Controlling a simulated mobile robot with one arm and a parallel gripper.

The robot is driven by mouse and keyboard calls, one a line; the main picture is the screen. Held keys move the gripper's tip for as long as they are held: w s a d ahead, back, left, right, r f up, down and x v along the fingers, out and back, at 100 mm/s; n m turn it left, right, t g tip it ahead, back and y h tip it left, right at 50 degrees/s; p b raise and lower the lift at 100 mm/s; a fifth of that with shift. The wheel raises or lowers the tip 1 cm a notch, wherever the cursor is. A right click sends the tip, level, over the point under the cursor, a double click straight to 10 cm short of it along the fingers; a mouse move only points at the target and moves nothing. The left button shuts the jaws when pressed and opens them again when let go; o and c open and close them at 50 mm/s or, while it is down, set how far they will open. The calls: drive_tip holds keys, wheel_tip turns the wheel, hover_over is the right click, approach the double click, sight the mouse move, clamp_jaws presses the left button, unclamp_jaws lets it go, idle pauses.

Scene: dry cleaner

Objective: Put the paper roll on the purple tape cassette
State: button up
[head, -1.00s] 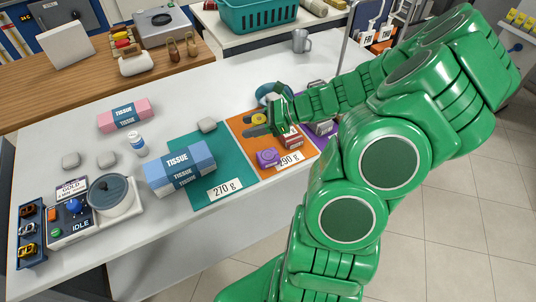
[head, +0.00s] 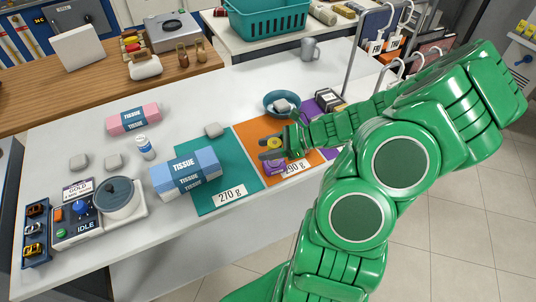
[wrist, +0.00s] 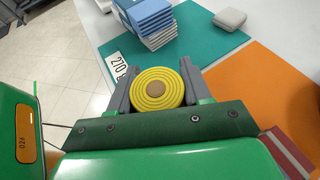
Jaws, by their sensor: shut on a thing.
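The paper roll is a yellow ringed roll with a brown core (wrist: 155,88), clamped between my gripper's two fingers in the wrist view. In the head view my gripper (head: 270,149) is over the orange mat with the yellow roll (head: 274,142) showing between its fingers. The purple tape cassette (head: 273,168) lies on the orange mat just below and in front of the fingers, partly covered by them. Whether the roll touches it I cannot tell. The cassette does not show in the wrist view.
The orange mat (head: 247,130) lies between a teal mat (head: 212,203) and a purple mat. Blue tissue packs (head: 186,172) stand on the teal mat. A blue bowl (head: 270,105) holding a grey lump is behind. A dark red box (wrist: 288,150) is beside my gripper.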

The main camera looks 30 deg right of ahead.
drive_tip(key=shift+f, duration=1.6)
drive_tip(key=shift+f, duration=0.1)
drive_tip(key=o, duration=1.1)
drive_tip(key=shift+c, duration=0.2)
